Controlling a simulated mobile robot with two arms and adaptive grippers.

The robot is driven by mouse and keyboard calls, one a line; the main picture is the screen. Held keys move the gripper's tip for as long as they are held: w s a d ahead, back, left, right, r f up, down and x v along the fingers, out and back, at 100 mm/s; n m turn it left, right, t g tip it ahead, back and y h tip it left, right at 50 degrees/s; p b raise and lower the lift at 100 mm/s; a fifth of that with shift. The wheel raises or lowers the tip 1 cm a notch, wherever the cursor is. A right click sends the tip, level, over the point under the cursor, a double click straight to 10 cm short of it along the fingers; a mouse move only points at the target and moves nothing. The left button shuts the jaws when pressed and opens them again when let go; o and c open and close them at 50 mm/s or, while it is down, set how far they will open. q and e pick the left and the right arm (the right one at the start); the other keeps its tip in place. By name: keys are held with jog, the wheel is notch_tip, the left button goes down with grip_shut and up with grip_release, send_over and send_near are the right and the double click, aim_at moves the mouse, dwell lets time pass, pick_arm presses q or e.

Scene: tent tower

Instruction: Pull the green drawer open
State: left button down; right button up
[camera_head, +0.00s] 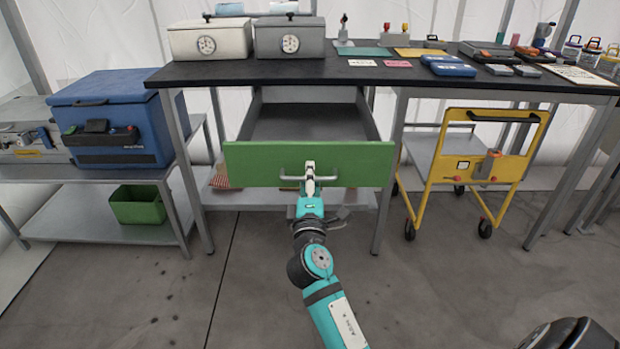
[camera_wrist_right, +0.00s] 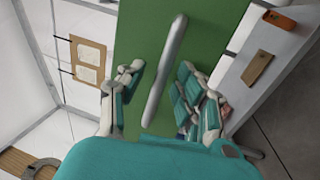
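The green drawer (camera_head: 240,165) hangs under the black-topped table, pulled well out, with its grey, empty-looking inside showing behind the green front. A pale metal bar handle (camera_head: 327,178) is on that front. My right gripper (camera_head: 310,176) is at the handle. In the right wrist view the green front (camera_wrist_right: 142,28) fills the middle, and the handle (camera_wrist_right: 168,62) stands between the two spread fingers of the right gripper (camera_wrist_right: 160,75). Gaps show between the bar and both fingers. My left gripper is not in view.
Two boxes, one cream (camera_head: 210,40) and one grey (camera_head: 290,38), stand on the black tabletop (camera_head: 400,75) above the drawer. A yellow cart (camera_head: 455,185) stands to the right, and a blue cooler (camera_head: 115,120) to the left. The floor before the drawer is clear.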

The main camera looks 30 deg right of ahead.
jog(key=v, duration=0.7)
jog(key=shift+s+a, duration=0.2)
dwell(0.4)
